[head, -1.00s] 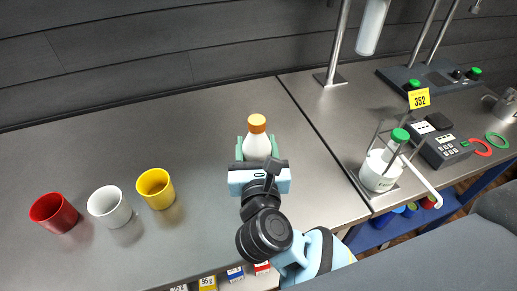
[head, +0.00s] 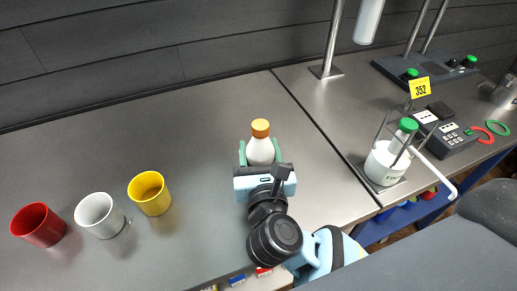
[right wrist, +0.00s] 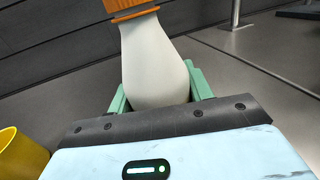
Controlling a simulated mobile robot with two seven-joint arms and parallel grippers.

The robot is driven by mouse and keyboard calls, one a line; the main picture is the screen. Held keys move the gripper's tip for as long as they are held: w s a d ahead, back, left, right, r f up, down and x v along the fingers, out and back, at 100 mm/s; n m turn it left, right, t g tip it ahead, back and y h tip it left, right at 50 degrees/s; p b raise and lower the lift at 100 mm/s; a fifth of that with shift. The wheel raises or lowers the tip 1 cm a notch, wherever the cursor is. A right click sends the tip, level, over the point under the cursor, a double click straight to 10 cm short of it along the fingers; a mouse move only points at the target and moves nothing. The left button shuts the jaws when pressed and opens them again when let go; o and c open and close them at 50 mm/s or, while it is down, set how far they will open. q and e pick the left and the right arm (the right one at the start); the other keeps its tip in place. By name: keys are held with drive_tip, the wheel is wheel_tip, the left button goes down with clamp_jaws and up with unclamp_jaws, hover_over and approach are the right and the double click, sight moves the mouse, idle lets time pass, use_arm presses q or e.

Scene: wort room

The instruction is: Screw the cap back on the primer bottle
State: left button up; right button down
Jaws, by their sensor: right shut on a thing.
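A white bottle (head: 261,150) with an orange cap (head: 260,128) stands upright on the grey bench; I read no label on it. The cap sits at the top of its neck. In the right wrist view the white body (right wrist: 155,75) fills the middle and the orange cap (right wrist: 130,6) is cut off by the top edge. My right gripper (head: 262,156) is shut on the bottle's body, with its green fingers on either side. My left gripper is not in view.
A red cup (head: 38,225), a white cup (head: 99,215) and a yellow cup (head: 149,193) stand at left. At right, a green-capped bottle (head: 384,164) stands among metal rods, near a grey device (head: 446,133). Bare bench lies behind the held bottle.

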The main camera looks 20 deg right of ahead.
drive_tip(key=c, duration=1.1)
unclamp_jaws()
drive_tip(key=shift+f, duration=0.2)
drive_tip(key=o, duration=0.5)
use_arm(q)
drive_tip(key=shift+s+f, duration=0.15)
use_arm(e)
drive_tip(key=shift+r, duration=0.1)
drive_tip(key=shift+r, duration=0.15)
drive_tip(key=b+v, duration=0.1)
drive_tip(key=v, duration=0.9)
drive_tip(key=shift+s+a+b, duration=0.15)
drive_tip(key=shift+s+b, duration=0.15)
drive_tip(key=shift+s+a, duration=0.15)
drive_tip(key=shift+s, duration=0.4)
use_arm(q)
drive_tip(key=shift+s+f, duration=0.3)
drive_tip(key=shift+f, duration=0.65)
use_arm(e)
drive_tip(key=shift+s, duration=0.1)
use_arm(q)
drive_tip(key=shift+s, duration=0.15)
